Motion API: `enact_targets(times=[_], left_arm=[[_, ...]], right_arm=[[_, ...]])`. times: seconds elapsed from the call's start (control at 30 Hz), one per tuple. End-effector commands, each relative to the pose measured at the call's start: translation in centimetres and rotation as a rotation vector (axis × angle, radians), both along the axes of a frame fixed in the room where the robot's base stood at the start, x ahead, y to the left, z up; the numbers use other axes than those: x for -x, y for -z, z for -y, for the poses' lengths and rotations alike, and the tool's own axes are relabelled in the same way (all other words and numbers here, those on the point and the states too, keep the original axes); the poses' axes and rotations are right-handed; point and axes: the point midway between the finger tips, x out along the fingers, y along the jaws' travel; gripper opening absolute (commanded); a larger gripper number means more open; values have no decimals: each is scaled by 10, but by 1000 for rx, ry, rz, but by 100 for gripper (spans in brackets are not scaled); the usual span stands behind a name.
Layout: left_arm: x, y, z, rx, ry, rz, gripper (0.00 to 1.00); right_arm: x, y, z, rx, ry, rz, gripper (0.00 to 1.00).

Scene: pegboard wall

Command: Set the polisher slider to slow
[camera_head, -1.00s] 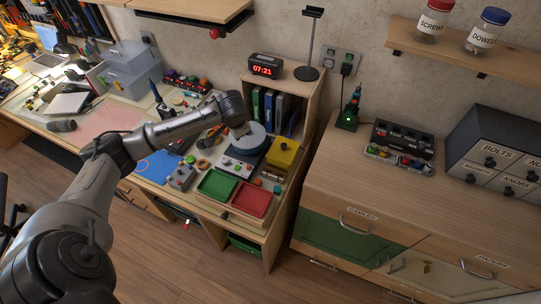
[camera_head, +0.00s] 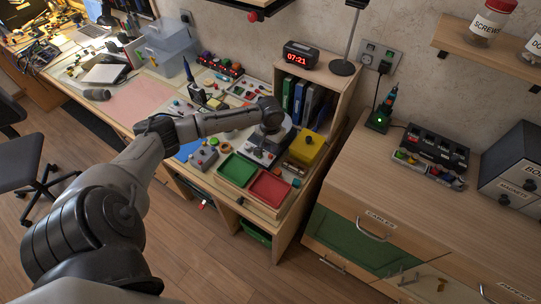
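The polisher (camera_head: 258,156) stands on the workbench, a grey unit with a round pale disc behind its front panel. My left arm reaches in from the left, and my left gripper (camera_head: 271,124) is over the polisher, close to its disc. The gripper's fingertips are too small and dark to tell whether they are open or shut, or whether they touch the polisher. The slider and its setting cannot be made out at this size. My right gripper is out of view.
A green tray (camera_head: 237,170) and a red tray (camera_head: 270,188) lie in front of the polisher. A yellow box (camera_head: 306,147) stands to its right. A grey control box (camera_head: 203,158) is to its left. Binders (camera_head: 300,97) and a clock (camera_head: 301,55) are behind.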

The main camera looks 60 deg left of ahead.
Motion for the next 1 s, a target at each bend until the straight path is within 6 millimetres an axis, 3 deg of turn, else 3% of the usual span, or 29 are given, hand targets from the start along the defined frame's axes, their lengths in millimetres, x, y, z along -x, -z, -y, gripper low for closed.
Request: enact_targets(times=[0.1,0.4,0.87,1.0], left_arm=[[0,23,1,2,-1,-2,28],[0,55,0,0,0,-1,28],[0,62,0,0,2,0,28],[0,62,0,0,2,0,16]], right_arm=[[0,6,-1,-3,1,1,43],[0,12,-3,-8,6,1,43],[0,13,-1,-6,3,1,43],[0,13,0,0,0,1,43]])
